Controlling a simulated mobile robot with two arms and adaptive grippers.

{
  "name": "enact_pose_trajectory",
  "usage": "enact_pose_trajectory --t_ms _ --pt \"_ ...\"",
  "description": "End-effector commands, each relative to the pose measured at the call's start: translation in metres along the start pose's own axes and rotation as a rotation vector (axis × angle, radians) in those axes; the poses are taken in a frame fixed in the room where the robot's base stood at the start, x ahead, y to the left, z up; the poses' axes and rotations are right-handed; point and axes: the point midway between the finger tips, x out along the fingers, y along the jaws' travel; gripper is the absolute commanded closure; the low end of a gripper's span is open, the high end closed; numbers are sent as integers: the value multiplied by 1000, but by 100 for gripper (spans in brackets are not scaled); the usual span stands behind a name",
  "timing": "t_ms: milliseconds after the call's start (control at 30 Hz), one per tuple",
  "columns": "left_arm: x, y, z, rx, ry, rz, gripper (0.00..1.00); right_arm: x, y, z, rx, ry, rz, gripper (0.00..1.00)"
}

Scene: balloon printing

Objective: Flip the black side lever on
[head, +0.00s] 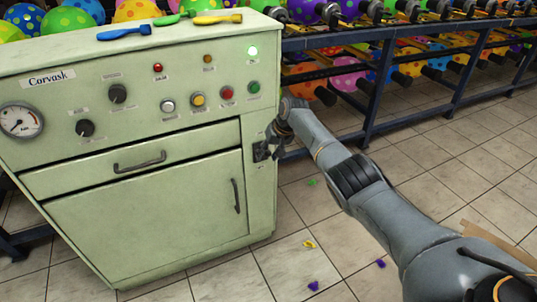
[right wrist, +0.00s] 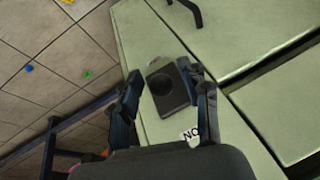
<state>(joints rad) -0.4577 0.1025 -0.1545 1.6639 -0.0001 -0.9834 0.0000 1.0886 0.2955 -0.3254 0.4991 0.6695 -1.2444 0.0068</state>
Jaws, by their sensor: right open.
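The pale green machine (head: 140,150) stands at the left in the head view. The black side lever (head: 261,151) is on a dark square plate low on the machine's right edge, partly hidden by my gripper. In the right wrist view the lever (right wrist: 166,86) shows as a dark rounded knob on its plate, between the fingers. My right gripper (head: 277,138) is at the lever. Its fingers stand apart on either side of it (right wrist: 164,74), open and not closed on it. Whether they touch it, I cannot tell. My left gripper is out of view.
Deflated balloons (head: 124,32) lie on top. A blue rack (head: 375,85) with balloons stands behind. Small coloured scraps (head: 309,244) lie on the open tiled floor.

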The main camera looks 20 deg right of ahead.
Motion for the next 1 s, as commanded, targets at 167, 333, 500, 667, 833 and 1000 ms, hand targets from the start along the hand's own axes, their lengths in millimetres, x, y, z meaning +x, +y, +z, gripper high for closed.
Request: enact_pose_trajectory --t_ms 167,333,500,667,833,1000 --pt "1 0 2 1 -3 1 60 -2 0 0 0 0 -1 55" --pt "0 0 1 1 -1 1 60 -16 1 0 -1 1 0 55" --pt "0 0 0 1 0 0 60 -42 1 0 -1 2 1 55" --pt "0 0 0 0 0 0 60 -73 1 0 -1 3 1 55" --pt "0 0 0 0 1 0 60 -103 1 0 0 2 0 55" --pt "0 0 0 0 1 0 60 -117 1 0 1 1 0 55"
